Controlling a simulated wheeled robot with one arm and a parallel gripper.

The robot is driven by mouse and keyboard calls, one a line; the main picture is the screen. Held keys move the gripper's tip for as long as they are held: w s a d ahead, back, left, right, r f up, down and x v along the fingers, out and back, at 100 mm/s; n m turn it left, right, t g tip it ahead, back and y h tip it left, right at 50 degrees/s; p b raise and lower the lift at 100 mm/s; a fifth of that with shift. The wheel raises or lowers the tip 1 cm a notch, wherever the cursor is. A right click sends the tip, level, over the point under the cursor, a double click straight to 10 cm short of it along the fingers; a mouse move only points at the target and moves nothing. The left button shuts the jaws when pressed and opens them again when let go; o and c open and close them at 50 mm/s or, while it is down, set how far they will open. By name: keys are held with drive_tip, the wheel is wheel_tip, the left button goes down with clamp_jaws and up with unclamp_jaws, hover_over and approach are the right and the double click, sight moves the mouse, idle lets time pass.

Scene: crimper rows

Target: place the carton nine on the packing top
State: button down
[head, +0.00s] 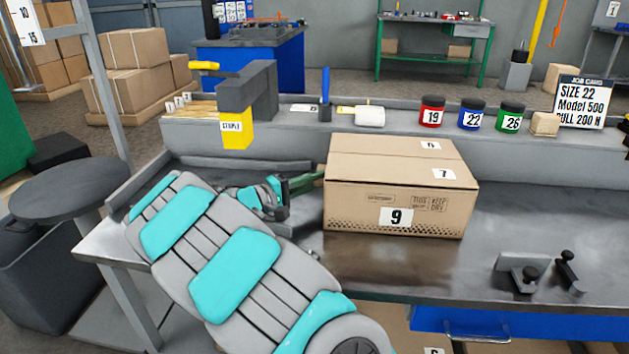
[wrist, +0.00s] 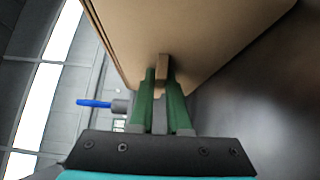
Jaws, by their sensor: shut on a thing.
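Carton nine (head: 398,208) is a brown closed box with a black 9 on a white label on its front. It is over the grey metal packing top (head: 400,268), upright; I cannot tell whether its base touches the top. My gripper (head: 312,182) reaches in at the carton's left side. In the wrist view, the green fingers of my gripper (wrist: 162,76) are shut on a small brown tab that stands out from the carton (wrist: 180,30). The tab is hidden in the head view.
Red (head: 432,110), blue (head: 472,115) and green (head: 509,118) jars stand on the ledge behind. A yellow-and-grey stapler (head: 240,110) is at the back left. Dark clamps (head: 525,275) sit at the front right. Metal between carton and clamps is bare.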

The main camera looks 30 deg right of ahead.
drive_tip(key=c, duration=0.9)
unclamp_jaws()
drive_tip(key=shift+a+r, duration=0.1)
drive_tip(key=shift+r, duration=0.05)
drive_tip(key=a, duration=0.4)
drive_tip(key=s+a, duration=0.1)
drive_tip(key=a, duration=0.6)
drive_tip(key=shift+s+a+b, duration=0.3)
drive_tip(key=shift+a+b, duration=0.05)
